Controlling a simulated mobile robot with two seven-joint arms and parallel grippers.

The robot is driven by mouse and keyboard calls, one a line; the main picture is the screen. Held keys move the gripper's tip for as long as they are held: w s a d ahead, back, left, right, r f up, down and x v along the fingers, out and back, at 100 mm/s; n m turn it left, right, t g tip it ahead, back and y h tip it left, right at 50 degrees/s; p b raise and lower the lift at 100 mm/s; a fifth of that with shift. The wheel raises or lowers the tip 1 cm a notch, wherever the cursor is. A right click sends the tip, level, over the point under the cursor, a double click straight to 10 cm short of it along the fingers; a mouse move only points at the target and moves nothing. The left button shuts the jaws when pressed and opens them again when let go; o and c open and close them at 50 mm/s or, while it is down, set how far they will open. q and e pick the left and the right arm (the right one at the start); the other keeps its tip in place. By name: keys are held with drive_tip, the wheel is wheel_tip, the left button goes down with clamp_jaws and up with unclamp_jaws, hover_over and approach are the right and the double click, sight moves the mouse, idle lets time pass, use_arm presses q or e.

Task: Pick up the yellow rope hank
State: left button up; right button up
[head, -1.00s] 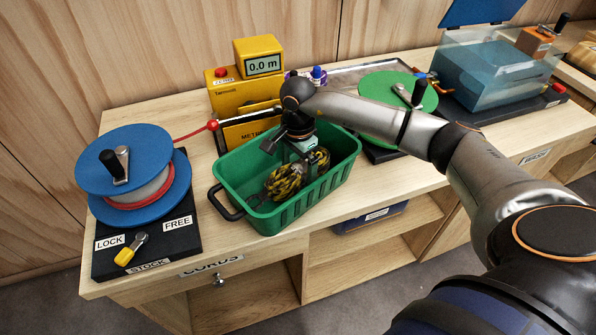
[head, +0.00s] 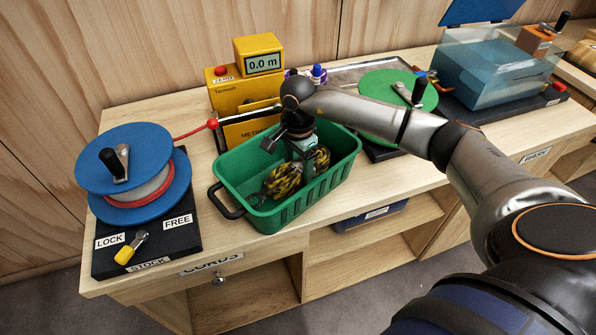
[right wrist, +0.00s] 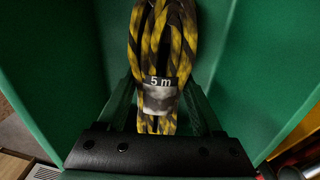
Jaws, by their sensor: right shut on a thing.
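The yellow and black rope hank (head: 283,181) lies inside the green crate (head: 345,165) on the bench. In the right wrist view the hank (right wrist: 160,45) carries a tag reading "5 m" around its middle. My right gripper (head: 303,172) reaches down into the crate and is shut on the hank, which shows on both sides of the fingers. The fingertips are hidden in the head view. In the right wrist view the fingers (right wrist: 165,112) lie on either side of the tagged part. My left gripper is not in view.
A blue reel (head: 125,165) on a black base stands left of the crate. A yellow meter reading 0.0 m (head: 258,62) stands behind it. A green reel (head: 378,92) and a clear blue box (head: 490,70) stand to the right. The crate walls surround the gripper closely.

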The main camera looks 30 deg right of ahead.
clamp_jaws()
drive_tip(key=shift+r, duration=0.1)
